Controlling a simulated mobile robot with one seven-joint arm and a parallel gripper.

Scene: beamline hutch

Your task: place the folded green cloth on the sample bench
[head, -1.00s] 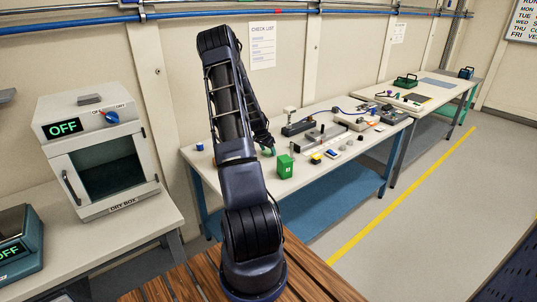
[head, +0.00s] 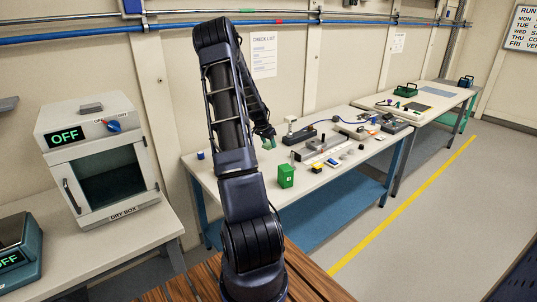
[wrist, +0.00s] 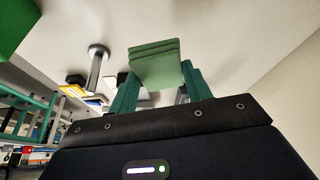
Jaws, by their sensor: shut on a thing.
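The folded green cloth (wrist: 155,62) is pale green and layered. In the wrist view it sits between the two green fingers of my gripper (wrist: 158,88), which is shut on it. In the head view my gripper (head: 267,133) is small and partly hidden behind my arm, with the cloth (head: 268,144) just below its tip. The cloth is over the sample bench (head: 222,172), a pale-topped table with blue legs along the wall. I cannot tell whether the cloth touches the bench top.
A green box (head: 286,176) stands on the bench near the cloth. Several instruments and small parts crowd the bench's middle and right. The bench's left end is mostly clear, with a small blue object (head: 200,155) at the back. A dry box (head: 105,165) stands on the left table.

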